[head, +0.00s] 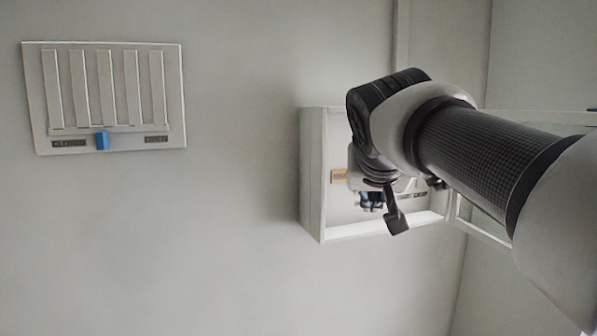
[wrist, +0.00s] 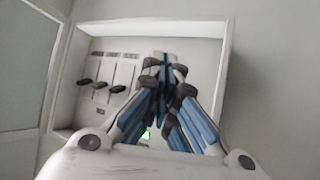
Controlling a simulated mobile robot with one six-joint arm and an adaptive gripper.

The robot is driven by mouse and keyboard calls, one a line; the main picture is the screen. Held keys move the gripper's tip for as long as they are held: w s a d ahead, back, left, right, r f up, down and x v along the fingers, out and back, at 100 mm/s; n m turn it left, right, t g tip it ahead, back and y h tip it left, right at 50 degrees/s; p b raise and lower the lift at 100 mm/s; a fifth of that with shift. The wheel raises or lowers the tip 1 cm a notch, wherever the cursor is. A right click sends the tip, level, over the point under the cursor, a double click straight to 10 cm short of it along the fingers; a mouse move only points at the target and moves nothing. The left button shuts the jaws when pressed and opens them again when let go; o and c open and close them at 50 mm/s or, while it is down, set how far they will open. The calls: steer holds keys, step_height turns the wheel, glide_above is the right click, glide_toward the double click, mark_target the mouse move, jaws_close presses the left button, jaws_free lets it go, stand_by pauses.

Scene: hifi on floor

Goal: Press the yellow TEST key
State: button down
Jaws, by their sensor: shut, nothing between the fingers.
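A small yellow key (head: 338,176) sits on the back panel inside an open white wall box in the head view, at the left of the panel. Its lettering is too small to read. My gripper (head: 370,203) is in front of the box opening, just right of and below the key in the picture. I cannot tell how far its tips are from the panel. In the wrist view my gripper (wrist: 164,62) is shut and empty, its blue-and-grey fingers together in front of the panel. I cannot see the yellow key there; the fingers cover part of the panel.
The box's raised rim (head: 313,180) surrounds the panel. Its door (head: 535,117) stands open at the right. In the wrist view, several dark levers (wrist: 99,87) stick out beside my fingers, and a green spot (wrist: 146,134) shows below. A slatted vent with a blue slider (head: 102,140) is on the left wall.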

mark_target(339, 176)
steer(key=shift+s, duration=0.15)
steer(key=w+a+p, duration=0.2)
steer(key=w+p, duration=0.2)
steer(key=w, duration=0.4)
steer(key=shift+w+a, duration=0.3)
steer(key=shift+a, duration=0.05)
steer(key=shift+w, duration=0.1)
stand_by(1.3)
steer(key=shift+w+a+p, duration=0.15)
steer(key=shift+w+p, duration=0.15)
steer(key=shift+w+a, duration=0.1)
steer(key=shift+w, duration=0.2)
stand_by(0.6)
stand_by(0.3)
steer(key=shift+s+d+b, duration=0.25)
steer(key=shift+s+b, duration=0.1)
steer(key=shift+s, duration=0.4)
